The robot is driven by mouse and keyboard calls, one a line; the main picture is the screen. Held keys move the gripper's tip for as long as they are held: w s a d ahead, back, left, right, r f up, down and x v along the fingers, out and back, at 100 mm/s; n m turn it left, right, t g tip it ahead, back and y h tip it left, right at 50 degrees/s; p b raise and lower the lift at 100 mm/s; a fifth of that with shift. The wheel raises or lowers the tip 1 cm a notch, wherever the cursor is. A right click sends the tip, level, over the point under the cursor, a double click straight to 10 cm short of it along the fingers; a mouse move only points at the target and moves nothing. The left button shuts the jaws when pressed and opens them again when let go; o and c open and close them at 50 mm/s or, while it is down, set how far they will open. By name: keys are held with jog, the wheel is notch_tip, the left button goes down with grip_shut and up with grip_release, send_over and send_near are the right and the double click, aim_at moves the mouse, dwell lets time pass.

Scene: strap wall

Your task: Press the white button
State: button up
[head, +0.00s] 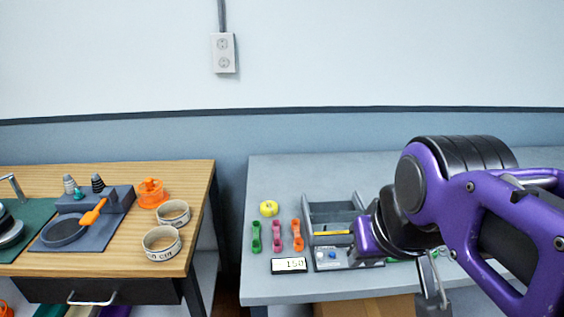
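A small grey control panel (325,265) sits at the front of the grey table, below a grey tray. It carries a blue knob or button (332,256) and a small pale spot beside it. I cannot tell whether that spot is the white button. My purple and black arm covers the right part of the panel. My gripper (432,292) points down at the table's front edge, right of the panel and apart from its visible part. It looks small and partly hidden by my arm, so its opening is unclear.
A display reading 150 (289,265) lies left of the panel. Green, pink and orange pieces (277,236) and a yellow roll (268,208) are behind it. The grey table's back left is clear.

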grip_shut()
jog(key=shift+a, duration=0.1)
dwell(1.4)
